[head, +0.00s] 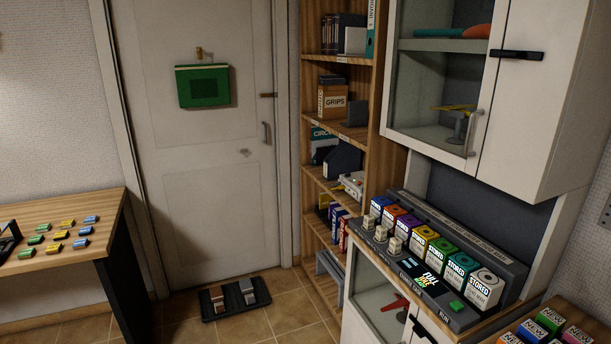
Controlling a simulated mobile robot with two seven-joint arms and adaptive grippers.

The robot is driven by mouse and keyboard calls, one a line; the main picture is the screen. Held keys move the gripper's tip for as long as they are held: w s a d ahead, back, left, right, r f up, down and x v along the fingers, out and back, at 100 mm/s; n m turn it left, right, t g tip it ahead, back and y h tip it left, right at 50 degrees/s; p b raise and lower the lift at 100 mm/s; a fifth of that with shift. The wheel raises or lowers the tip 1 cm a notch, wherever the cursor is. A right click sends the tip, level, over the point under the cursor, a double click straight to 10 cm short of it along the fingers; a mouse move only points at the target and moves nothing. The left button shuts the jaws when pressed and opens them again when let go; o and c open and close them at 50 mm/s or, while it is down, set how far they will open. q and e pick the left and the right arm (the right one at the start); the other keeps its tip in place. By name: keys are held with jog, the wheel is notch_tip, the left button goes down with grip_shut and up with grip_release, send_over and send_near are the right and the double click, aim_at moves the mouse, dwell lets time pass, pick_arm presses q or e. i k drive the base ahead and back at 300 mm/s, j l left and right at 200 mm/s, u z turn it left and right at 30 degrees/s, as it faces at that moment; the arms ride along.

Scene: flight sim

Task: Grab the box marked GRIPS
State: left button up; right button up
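The box marked GRIPS (334,101) is a tan-brown box on the second shelf from the top of the wooden bookshelf, right of the door. Its dark lettering faces me. Dark items rest at its top and a dark bookend-like object (355,113) stands just right of it. Neither of my grippers shows in the head view, and nothing of mine is seen touching the box.
The wooden bookshelf (369,144) stands between the closed door (215,188) and a white cabinet (545,104). A counter device with colored STORED boxes (484,290) projects at the right. A table (60,215) stands left. A black tray (236,297) lies on the tiled floor.

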aim_at(332, 98)
jog(key=i+u, duration=0.3)
jog(key=i, duration=1.45)
